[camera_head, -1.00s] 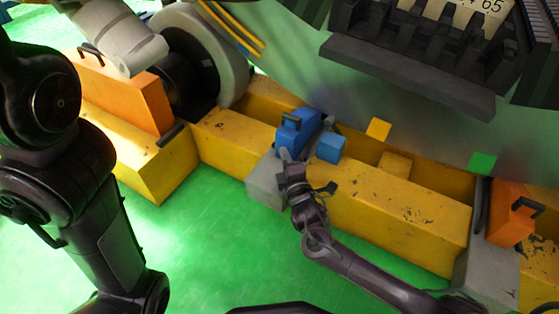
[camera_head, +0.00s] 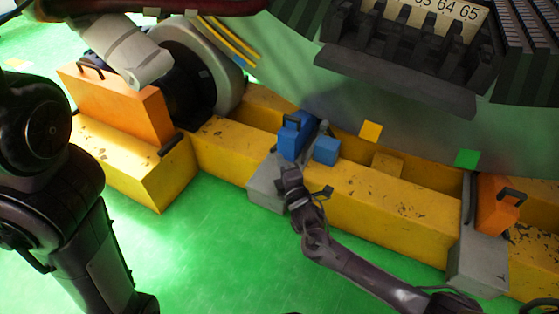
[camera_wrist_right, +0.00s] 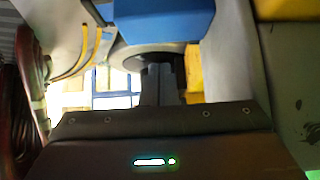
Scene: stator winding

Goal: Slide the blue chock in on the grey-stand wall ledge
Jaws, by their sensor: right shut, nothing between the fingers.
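The blue chock (camera_head: 290,142) has a dark handle on top and sits on the inner end of the grey stand (camera_head: 264,186), across the yellow beam. My right gripper (camera_head: 287,172) is shut and empty, just in front of the chock over the grey stand. In the right wrist view the chock (camera_wrist_right: 160,18) fills the top, beyond the shut fingers (camera_wrist_right: 163,82). There the fingers look apart from it. My left arm shows at the left of the head view, but its gripper is out of frame.
A smaller blue block (camera_head: 327,150) sits right of the chock on the yellow beam (camera_head: 390,205). An orange chock (camera_head: 495,205) stands on another grey stand at the right. A large orange block (camera_head: 115,105) is at the left. The large curved stator wall rises behind. The green floor in front is clear.

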